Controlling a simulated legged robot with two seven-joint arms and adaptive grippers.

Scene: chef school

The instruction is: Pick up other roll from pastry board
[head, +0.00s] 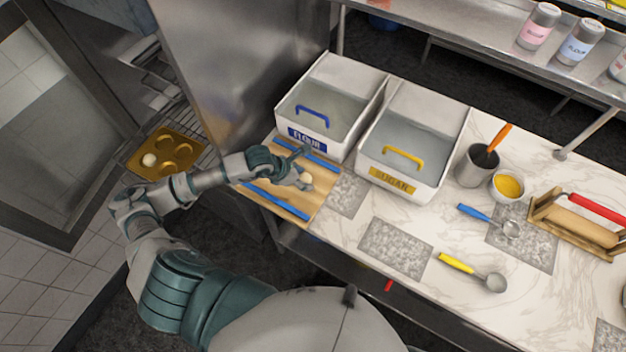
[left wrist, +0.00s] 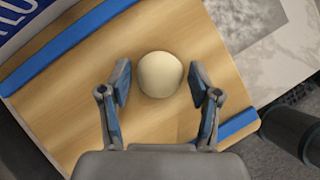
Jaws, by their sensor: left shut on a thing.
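A pale round dough roll (head: 306,178) is at the wooden pastry board (head: 318,201), which has blue strips along two sides. My left gripper (head: 301,169) reaches over the board from the left and is shut on this roll. In the left wrist view the roll (left wrist: 160,74) sits between the two fingers of the gripper (left wrist: 160,84), with the board (left wrist: 60,110) behind it. I cannot tell whether the roll is clear of the board. Another roll (head: 149,160) sits in a golden muffin tin (head: 166,146) at the left. My right gripper is not in view.
The tin rests on a wire rack (head: 196,125) by a metal cabinet (head: 225,60). The flour bin (head: 300,133) and sugar bin (head: 392,186) stand just behind the board. A yellow scoop (head: 458,264) and blue scoop (head: 475,212) lie on the marble counter at right.

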